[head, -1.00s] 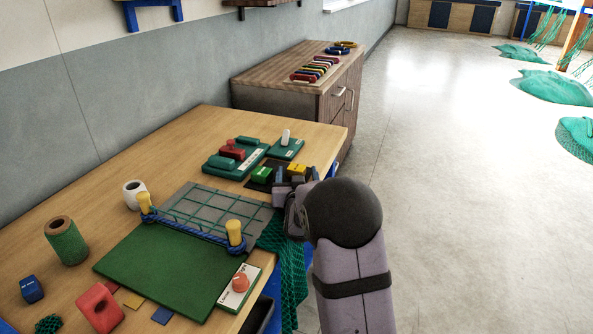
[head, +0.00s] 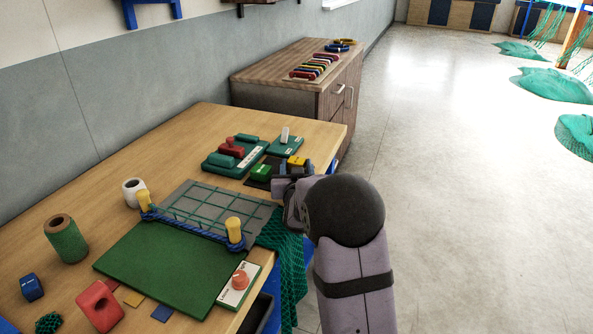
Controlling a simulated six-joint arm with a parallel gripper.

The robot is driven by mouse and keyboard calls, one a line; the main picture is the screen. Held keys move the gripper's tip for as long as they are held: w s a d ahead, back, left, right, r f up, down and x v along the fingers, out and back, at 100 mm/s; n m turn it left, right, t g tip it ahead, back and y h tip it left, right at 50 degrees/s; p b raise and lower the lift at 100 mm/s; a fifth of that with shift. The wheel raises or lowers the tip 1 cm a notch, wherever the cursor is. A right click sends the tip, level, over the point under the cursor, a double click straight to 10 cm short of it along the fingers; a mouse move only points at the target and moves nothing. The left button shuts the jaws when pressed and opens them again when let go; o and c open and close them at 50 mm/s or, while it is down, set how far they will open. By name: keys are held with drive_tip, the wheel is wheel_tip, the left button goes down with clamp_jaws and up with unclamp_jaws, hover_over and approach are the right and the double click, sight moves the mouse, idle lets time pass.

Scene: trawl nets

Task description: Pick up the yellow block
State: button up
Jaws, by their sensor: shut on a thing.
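The yellow block (head: 297,161) is at the far right part of the table, between the fingers of my gripper (head: 293,168). My gripper is shut on it. The gripper's fingers and body hide the block's lower part, so I cannot tell whether it is clear of the surface below. A green block (head: 261,173) sits just left of my gripper on a dark mat (head: 255,184).
A green tray (head: 235,159) with red and green blocks is behind left. A smaller green stand (head: 286,146) with a white upright piece is behind. The net board (head: 185,255) with yellow posts lies in front. Open floor is to the right.

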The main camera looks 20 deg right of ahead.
sight(296, 163)
wheel_tip(296, 163, up, 9)
drive_tip(key=shift+f, duration=0.2)
